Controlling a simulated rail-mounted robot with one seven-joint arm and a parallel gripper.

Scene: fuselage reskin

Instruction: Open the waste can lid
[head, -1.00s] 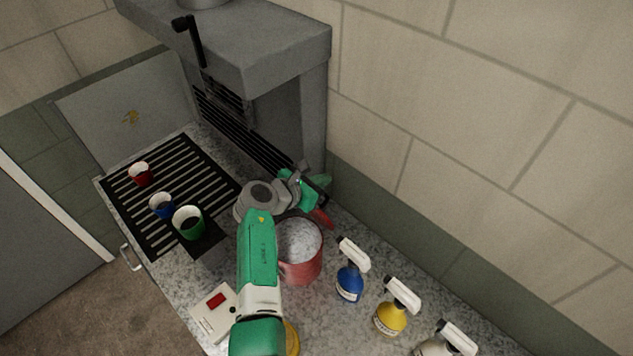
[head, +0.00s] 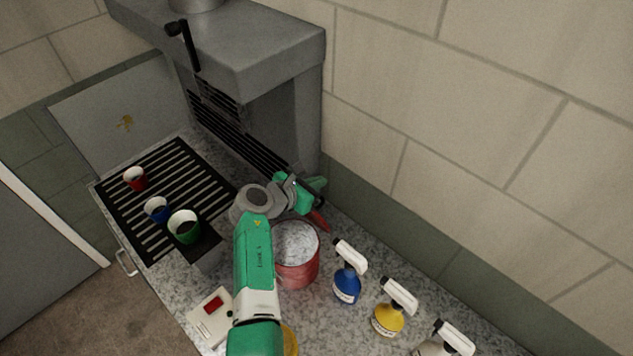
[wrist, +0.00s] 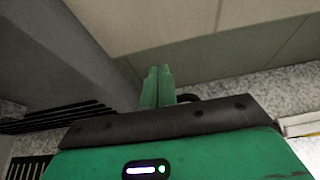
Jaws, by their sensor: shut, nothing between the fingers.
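A red can (head: 298,272) stands on the speckled counter, partly behind my green and white arm. Its round top looks pale and speckled, and I cannot tell whether that is a lid or the inside. A red piece (head: 320,222) sticks up behind its rim; I cannot tell whether it belongs to the can. My gripper (head: 318,183) is beyond the can, near the wall and the grey machine, and is small in the head view. In the wrist view its green fingers (wrist: 157,88) are together with nothing between them. The can does not show in the wrist view.
Blue (head: 346,284), yellow (head: 388,319) and white (head: 447,341) spray bottles stand right of the can. A grey machine (head: 270,110) overhangs the back.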

